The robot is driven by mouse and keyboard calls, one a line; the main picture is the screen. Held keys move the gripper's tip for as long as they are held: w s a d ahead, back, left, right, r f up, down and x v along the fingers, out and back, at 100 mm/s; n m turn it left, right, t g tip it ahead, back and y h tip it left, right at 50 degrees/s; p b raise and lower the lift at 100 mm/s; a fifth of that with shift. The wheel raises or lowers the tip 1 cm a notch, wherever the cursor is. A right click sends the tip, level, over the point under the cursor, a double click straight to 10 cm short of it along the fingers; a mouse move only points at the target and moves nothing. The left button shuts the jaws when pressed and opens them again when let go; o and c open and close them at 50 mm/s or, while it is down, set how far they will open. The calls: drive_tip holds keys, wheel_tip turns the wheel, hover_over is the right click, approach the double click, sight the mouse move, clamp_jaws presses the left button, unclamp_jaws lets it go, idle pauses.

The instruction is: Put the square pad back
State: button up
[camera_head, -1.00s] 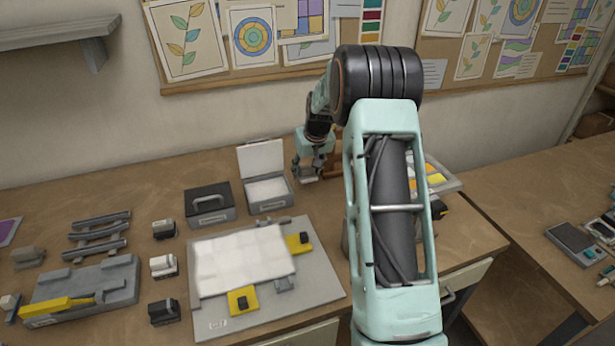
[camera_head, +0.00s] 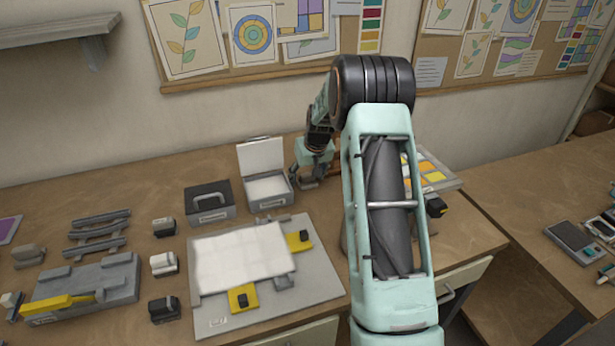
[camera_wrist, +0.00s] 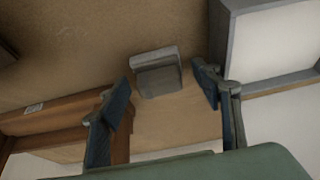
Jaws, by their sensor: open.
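A small grey square block (camera_wrist: 157,75), which looks like the square pad, lies on the wooden table in the wrist view. My gripper (camera_wrist: 166,92) is open, with one blue-grey finger on each side of the block and visible gaps between. In the head view my gripper (camera_head: 307,181) is low over the table at the back, right of the open white-lined box (camera_head: 268,203). The block is hard to make out there beside the fingers. Whether the fingertips are down at the block's height I cannot tell.
The open box also borders the wrist view at upper right (camera_wrist: 226,40). A wooden holder with a label (camera_wrist: 40,118) is at lower left there. In the head view, a closed grey case (camera_head: 210,203), a board with a white sheet (camera_head: 322,283) and several small blocks stand left of my arm.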

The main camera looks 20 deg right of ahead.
drive_tip(key=shift+r, duration=0.15)
drive_tip(key=shift+r, duration=0.25)
drive_tip(key=b+v, duration=0.1)
drive_tip(key=v, duration=1)
drive_tip(key=shift+s+r, duration=0.2)
drive_tip(key=shift+r, duration=0.1)
